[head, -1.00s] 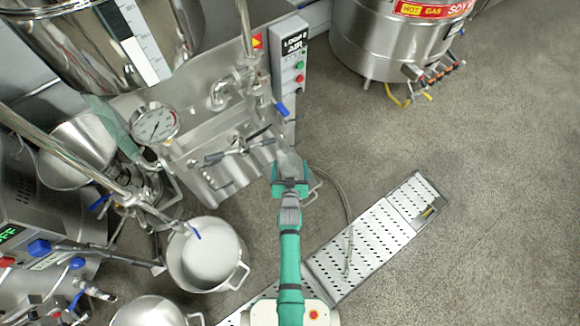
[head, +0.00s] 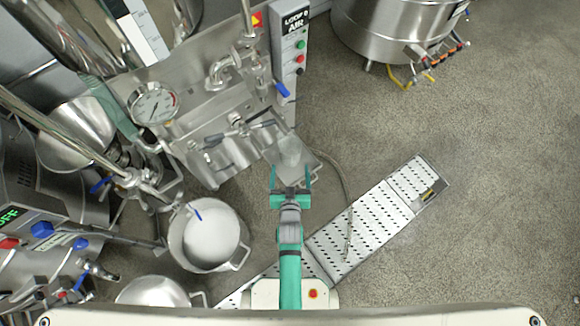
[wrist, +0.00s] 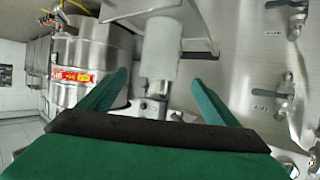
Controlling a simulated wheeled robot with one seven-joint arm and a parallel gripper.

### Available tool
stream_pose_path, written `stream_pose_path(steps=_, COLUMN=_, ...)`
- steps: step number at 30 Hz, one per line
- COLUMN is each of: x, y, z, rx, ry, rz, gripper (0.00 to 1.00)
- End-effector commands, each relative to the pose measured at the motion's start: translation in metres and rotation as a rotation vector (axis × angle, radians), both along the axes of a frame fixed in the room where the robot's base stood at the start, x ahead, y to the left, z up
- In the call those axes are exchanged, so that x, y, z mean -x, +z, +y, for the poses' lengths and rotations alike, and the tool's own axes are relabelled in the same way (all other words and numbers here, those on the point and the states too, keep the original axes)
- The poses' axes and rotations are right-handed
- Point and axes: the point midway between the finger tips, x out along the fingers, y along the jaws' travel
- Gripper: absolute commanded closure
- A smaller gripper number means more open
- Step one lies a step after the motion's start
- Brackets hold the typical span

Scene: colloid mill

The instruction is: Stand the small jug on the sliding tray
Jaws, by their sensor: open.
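The small jug (head: 289,152) is a pale grey cylinder in the head view, just beyond my fingertips. It appears to stand on the sliding tray (head: 312,170), a flat metal plate at the front of the steel machine; its base contact is hard to see. My gripper (head: 290,178) is open, with its green fingers apart and nothing held between them. In the wrist view the jug (wrist: 160,48) shows ahead between the fingers of my gripper (wrist: 160,77), with a gap to each one. The tray (wrist: 200,50) shows there as a metal edge beside it.
A pressure gauge (head: 153,104) and pipes with valves are on the machine at left. A control box (head: 289,45) rises behind the tray. A steel pot (head: 207,237) stands left of my arm. A perforated floor grate (head: 360,232) lies right; the floor beyond is open.

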Motion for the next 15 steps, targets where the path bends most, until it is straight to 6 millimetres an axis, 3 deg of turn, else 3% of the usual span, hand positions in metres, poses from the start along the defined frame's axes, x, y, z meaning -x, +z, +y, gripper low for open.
stream_pose_path(steps=4, x=0.043, y=0.012, z=0.0, rx=0.0, ry=0.001, rz=-0.01, gripper=0.17)
stream_pose_path(steps=8, x=0.094, y=0.036, z=0.001, rx=-0.001, ry=0.002, rz=-0.032, gripper=0.17)
stream_pose_path(steps=15, x=0.176, y=0.101, z=0.001, rx=-0.002, ry=0.004, rz=-0.078, gripper=0.17)
